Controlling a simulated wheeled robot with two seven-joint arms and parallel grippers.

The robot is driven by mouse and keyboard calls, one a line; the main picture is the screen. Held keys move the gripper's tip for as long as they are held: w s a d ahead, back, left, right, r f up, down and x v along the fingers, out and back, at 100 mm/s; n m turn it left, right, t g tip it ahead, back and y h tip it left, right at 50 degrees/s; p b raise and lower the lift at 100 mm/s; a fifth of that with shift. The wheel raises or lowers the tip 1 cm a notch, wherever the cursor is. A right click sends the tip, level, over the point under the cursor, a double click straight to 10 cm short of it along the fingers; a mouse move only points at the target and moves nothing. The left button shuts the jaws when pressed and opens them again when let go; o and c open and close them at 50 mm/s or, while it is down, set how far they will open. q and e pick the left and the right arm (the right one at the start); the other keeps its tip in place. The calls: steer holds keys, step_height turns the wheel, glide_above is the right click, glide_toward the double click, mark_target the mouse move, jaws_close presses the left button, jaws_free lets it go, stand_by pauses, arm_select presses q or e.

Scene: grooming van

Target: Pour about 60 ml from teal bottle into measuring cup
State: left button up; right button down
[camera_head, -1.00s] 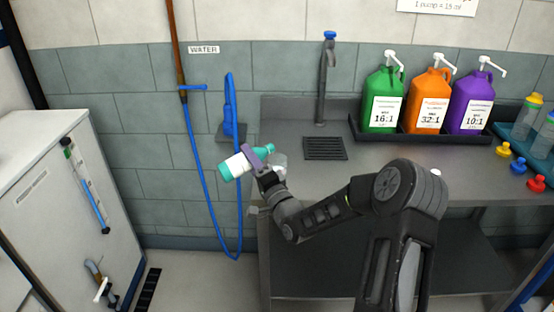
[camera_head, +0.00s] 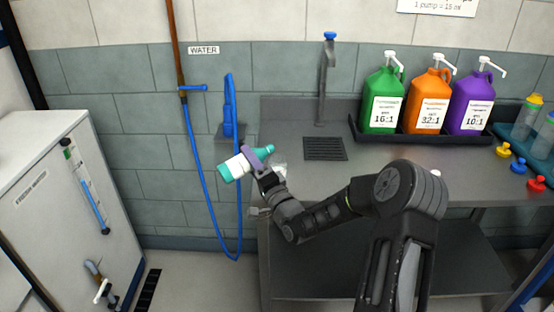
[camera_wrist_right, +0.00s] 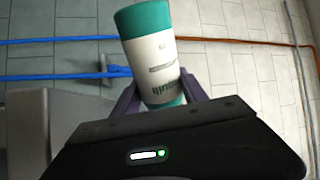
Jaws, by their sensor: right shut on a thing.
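The teal bottle (camera_head: 236,166) has a white label and lies tilted, nearly on its side, in my right gripper (camera_head: 262,160). The gripper is shut around it and holds it in the air by the left end of the steel counter. Its teal top end points right and slightly up in the head view. The bottle also shows in the right wrist view (camera_wrist_right: 152,55), between the purple fingers. A clear cup, likely the measuring cup (camera_head: 280,168), stands behind the gripper, mostly hidden; its contents cannot be made out. My left gripper is out of view.
Green (camera_head: 382,98), orange (camera_head: 428,100) and purple (camera_head: 472,102) pump jugs stand in a black tray at the counter's back. A tap (camera_head: 327,75) rises behind a drain grate (camera_head: 325,148). A blue hose (camera_head: 200,170) hangs on the wall. Small coloured caps lie at right.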

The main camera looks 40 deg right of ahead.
steer(key=shift+f+n, duration=0.3)
steer(key=shift+n, duration=0.1)
steer(key=shift+r+n, duration=0.3)
steer(key=shift+r, duration=0.2)
steer(key=shift+d+r, duration=0.1)
